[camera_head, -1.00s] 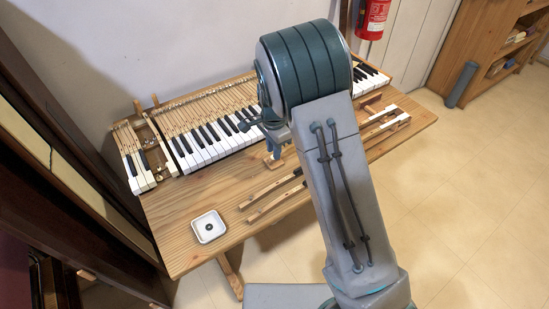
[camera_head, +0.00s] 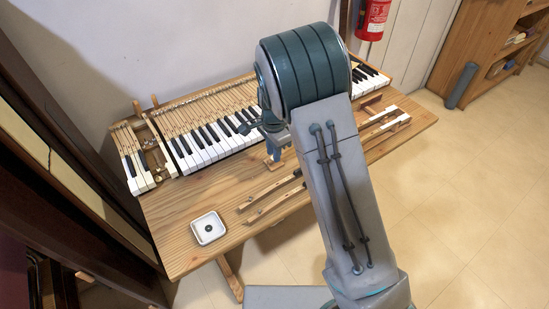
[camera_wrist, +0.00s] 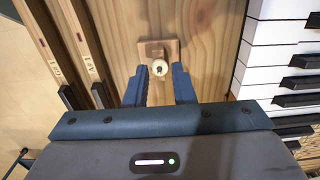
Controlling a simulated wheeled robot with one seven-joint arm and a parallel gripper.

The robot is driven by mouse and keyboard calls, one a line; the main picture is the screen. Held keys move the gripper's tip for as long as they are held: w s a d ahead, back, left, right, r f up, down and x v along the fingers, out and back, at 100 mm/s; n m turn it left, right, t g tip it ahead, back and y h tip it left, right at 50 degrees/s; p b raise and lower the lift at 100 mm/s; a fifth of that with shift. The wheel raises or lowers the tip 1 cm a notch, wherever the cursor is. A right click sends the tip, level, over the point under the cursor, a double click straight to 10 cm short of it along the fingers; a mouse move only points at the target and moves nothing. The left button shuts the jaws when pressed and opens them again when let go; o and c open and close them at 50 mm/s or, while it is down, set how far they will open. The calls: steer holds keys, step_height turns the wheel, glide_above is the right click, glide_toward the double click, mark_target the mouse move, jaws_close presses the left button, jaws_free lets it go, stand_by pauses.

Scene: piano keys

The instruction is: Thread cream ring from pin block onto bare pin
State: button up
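The cream ring (camera_wrist: 160,68) sits on the small wooden pin block (camera_wrist: 172,47) in the wrist view, with a dark pin tip in its middle. The block also shows in the head view (camera_head: 272,162), on the bench in front of the keys. My gripper (camera_wrist: 160,72) is open and points down over the block. Its two blue fingers stand apart, one on each side of the ring, with a visible gap to it. The open key gap (camera_head: 157,160) at the left of the keyboard holds small pins, too small to tell which is bare.
Loose wooden keys (camera_head: 270,198) lie on the bench in front of the block, and show at left in the wrist view (camera_wrist: 75,50). The keyboard (camera_wrist: 275,75) is close on the right there. A white dish (camera_head: 208,228) stands at the bench's front left.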

steer(key=shift+f, duration=0.35)
stand_by(0.3)
steer(key=shift+c, duration=1.2)
steer(key=shift+r, duration=0.25)
steer(key=shift+r+p, duration=0.95)
steer(key=shift+r, duration=0.2)
steer(key=shift+r, duration=0.2)
steer(key=shift+r+p, duration=2.25)
steer(key=shift+r, duration=0.7)
